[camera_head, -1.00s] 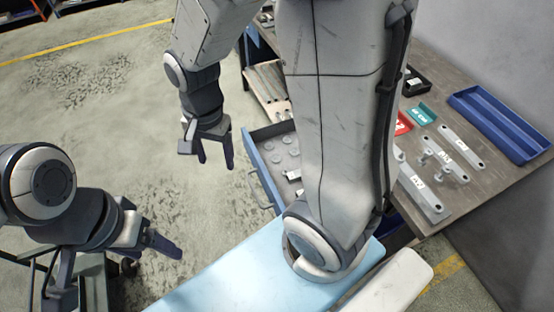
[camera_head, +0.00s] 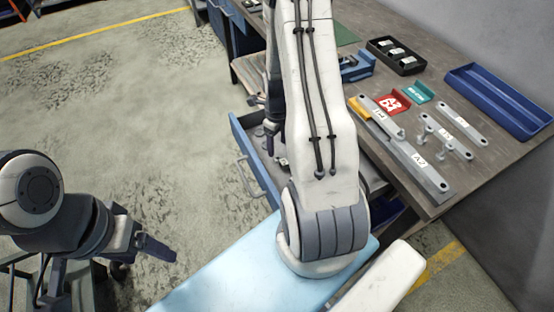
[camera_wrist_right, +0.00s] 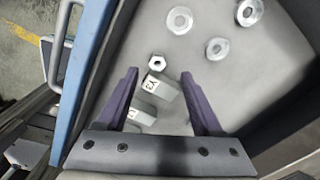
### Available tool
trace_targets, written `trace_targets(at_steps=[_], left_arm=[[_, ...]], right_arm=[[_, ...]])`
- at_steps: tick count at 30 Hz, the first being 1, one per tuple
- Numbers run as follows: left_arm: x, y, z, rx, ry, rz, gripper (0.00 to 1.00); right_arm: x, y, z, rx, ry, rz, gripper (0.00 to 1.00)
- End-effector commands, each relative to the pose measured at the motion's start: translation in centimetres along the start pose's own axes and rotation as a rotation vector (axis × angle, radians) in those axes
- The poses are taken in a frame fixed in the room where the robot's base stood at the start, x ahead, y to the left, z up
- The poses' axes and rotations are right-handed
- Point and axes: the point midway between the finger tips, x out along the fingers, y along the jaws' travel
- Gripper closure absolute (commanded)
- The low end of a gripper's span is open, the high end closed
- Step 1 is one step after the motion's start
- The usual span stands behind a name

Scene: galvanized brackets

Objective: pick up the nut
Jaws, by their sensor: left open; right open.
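A small hex nut (camera_wrist_right: 157,62) lies on the grey floor of the open drawer in the right wrist view, just beyond and between my right fingertips. In the head view the right gripper (camera_head: 271,138) is partly hidden by my arm, over the drawer. My left gripper (camera_head: 112,275) is open and empty at the lower left, away from the drawer.
Round washer-like pieces (camera_wrist_right: 217,48) lie near the nuts. A labelled grey block (camera_wrist_right: 160,85) lies below the small nut, between the fingers. The blue drawer front (camera_head: 255,160) borders the space. The bench (camera_head: 400,85) holds brackets (camera_head: 418,170) and a blue tray (camera_head: 500,100).

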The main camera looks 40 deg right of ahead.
Motion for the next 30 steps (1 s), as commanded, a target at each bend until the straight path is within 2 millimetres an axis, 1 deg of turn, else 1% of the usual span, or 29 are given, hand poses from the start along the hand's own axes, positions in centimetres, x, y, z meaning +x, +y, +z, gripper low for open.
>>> trace_targets(at_steps=[4,9,12,15,20,21,23,24,26,27,30], left_arm=[[-0.2,0.0,0.0,0.0,0.0,0.0,0.26],[-0.6,0.0,0.0,0.0,0.0,0.0,0.26],[-0.6,0.0,0.0,0.0,0.0,0.0,0.26],[-0.6,0.0,0.0,0.0,0.0,0.0,0.26],[-0.6,0.0,0.0,0.0,0.0,0.0,0.26],[-0.6,0.0,0.0,0.0,0.0,0.0,0.26],[-0.6,0.0,0.0,0.0,0.0,0.0,0.26],[-0.6,0.0,0.0,0.0,0.0,0.0,0.26],[-0.6,0.0,0.0,0.0,0.0,0.0,0.26],[-0.6,0.0,0.0,0.0,0.0,0.0,0.26],[-0.6,0.0,0.0,0.0,0.0,0.0,0.26]], right_arm=[[1.3,0.2,-0.2,-0.001,0.003,0.003,0.32],[3.9,0.4,-0.3,-0.002,0.002,0.002,0.32],[5.0,0.4,-0.3,-0.002,0.002,0.002,0.32],[5.4,0.3,-0.3,-0.002,0.0,-0.001,0.32],[5.4,0.3,-0.3,-0.002,-0.001,-0.001,0.32],[5.4,0.3,-0.3,-0.002,-0.001,-0.001,0.36],[5.4,0.3,-0.3,-0.002,-0.001,-0.001,0.59],[5.4,0.3,-0.3,-0.002,-0.001,-0.001,0.75],[5.3,0.3,-0.3,-0.002,0.0,-0.001,0.97],[5.3,0.3,-0.3,-0.002,0.0,-0.001,1.0],[5.3,0.3,-0.3,-0.002,-0.001,-0.001,1.0]])
